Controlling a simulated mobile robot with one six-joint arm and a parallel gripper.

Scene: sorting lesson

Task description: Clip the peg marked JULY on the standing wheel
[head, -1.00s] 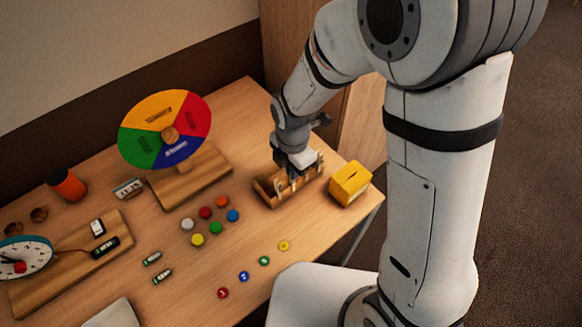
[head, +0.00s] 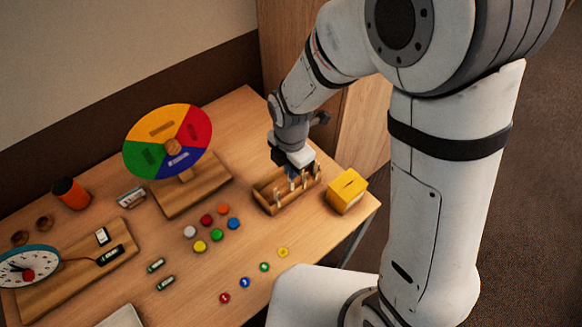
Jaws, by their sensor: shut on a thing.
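The standing wheel (head: 186,126) has yellow, red, blue and green sectors with small unreadable labels and a wooden hub. It stands upright on a wooden base (head: 212,184) at the back of the table. A wooden box (head: 272,205) with several pegs (head: 307,176) in it stands to the right of the wheel. My gripper (head: 294,174) points down over this box. It is shut on a peg (head: 291,185), which is small and partly hidden by the jaws. I cannot read any marking on the pegs, nor tell whether the held one is clear of the box.
A yellow slotted box (head: 347,192) stands right of the peg box. Several coloured discs (head: 202,247) lie in front of the wheel. An orange cup (head: 70,193), a clock (head: 28,266) and a wooden board (head: 75,275) are at the left. Small batteries (head: 166,283) lie near the front.

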